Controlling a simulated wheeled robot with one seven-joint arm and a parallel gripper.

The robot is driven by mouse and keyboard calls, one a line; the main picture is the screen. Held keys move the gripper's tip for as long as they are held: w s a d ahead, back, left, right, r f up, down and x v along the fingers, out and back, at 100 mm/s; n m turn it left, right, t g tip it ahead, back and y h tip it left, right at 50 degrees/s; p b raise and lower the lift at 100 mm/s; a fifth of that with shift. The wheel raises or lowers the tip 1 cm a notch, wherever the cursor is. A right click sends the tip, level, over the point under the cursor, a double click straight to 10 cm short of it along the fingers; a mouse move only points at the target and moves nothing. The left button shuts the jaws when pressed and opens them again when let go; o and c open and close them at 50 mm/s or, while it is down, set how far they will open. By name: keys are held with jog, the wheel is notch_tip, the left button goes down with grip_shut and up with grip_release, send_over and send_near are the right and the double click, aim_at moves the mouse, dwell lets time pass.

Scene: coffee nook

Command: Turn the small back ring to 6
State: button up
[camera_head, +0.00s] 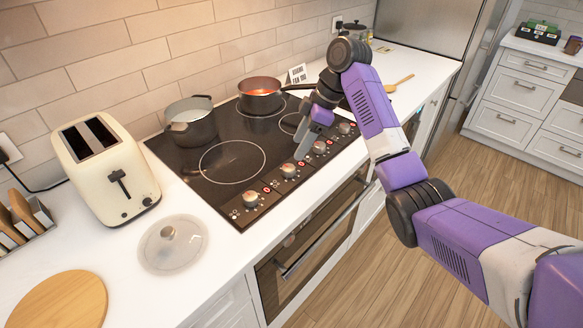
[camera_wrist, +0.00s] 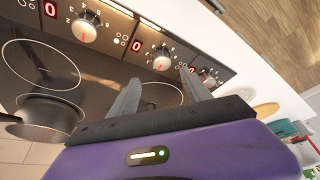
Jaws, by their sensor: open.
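The black hob (camera_head: 171,152) has a row of several white knobs along its front edge, with red digits beside them. A grey pot (camera_head: 191,126) stands on the back left ring; a dark saucepan (camera_head: 260,100) with orange contents stands at the back right. I cannot tell which back ring is the small one. My gripper (camera_head: 301,153) is open and empty above the knob row. In the wrist view, a knob (camera_wrist: 162,59) with a red 0 lies just beyond and between my fingertips (camera_wrist: 160,78), apparently apart from them. Another knob (camera_wrist: 84,32) there also shows 0.
A cream toaster (camera_head: 105,168), a glass lid (camera_head: 173,245) and a round wooden board (camera_head: 60,302) are on the left counter. A small sign (camera_head: 298,74) stands behind the hob. A wooden spoon (camera_head: 398,84) lies on the right counter. An oven handle (camera_head: 320,240) is below.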

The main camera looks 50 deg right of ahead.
aim_at(289, 167)
jog(key=shift+s+b+x, duration=0.15)
jog(key=shift+b+x, duration=0.2)
jog(key=shift+x, duration=1.65)
jog(key=shift+s+b+x, duration=0.15)
jog(key=shift+b+x, duration=0.15)
jog(key=shift+x, duration=1.65)
jog(key=shift+a, duration=0.15)
grip_shut()
